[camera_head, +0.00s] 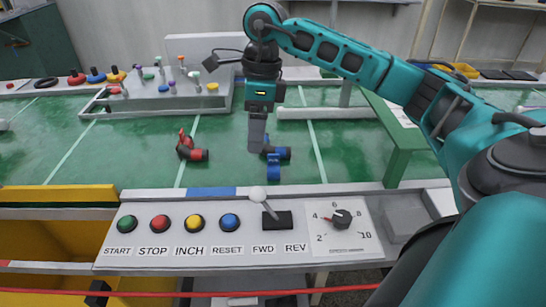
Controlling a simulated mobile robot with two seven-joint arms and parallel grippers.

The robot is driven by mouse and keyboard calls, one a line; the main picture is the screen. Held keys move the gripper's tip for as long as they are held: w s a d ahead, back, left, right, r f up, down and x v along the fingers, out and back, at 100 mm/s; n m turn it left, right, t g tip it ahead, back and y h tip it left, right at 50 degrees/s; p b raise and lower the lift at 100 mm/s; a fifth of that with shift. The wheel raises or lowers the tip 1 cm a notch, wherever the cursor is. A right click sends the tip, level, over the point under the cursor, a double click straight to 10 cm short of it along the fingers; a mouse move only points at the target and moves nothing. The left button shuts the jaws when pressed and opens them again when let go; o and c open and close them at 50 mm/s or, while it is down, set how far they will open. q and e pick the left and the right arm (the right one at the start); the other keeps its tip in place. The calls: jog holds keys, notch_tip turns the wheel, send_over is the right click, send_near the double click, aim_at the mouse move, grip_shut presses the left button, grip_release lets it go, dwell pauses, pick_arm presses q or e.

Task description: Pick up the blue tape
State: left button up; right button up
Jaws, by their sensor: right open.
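A blue piece (273,168), which looks like the blue tape, is on the green table with a dark elbow-shaped part (285,153) at its right. My right gripper (257,150) comes down from above with its fingers pointing down. It is open, just left of the blue piece and overlapping its upper left edge in the picture. I cannot tell whether they touch. The gripper hides part of the blue piece. My left gripper is not in view.
A similar red and black part (190,149) lies to the left on the green table (235,155). A control panel (185,250) with coloured buttons and a lever (259,197) stands along the front. A white rack (165,101) with small coloured parts is behind. A green post (396,165) stands at right.

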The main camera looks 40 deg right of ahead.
jog(key=d+r+h, duration=0.1)
jog(key=d+h, duration=0.1)
jog(key=d, duration=0.3)
jog(key=b, duration=0.2)
send_over(274, 157)
jog(key=shift+m, duration=0.3)
notch_tip(274, 157, down, 6)
jog(key=shift+s+a+f, duration=0.1)
jog(key=shift+a, duration=0.05)
jog(key=shift+w+d+f+b, duration=0.15)
jog(key=shift+f+b, duration=0.15)
jog(key=shift+f, duration=1.2)
jog(key=shift+w+d+f+b, duration=0.15)
jog(key=shift+f+b, duration=0.1)
jog(key=shift+f, duration=1.2)
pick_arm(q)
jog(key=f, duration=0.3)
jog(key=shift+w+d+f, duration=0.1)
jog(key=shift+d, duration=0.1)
pick_arm(e)
jog(key=shift+c, duration=0.2)
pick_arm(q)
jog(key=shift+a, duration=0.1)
pick_arm(e)
jog(key=c, duration=1.1)
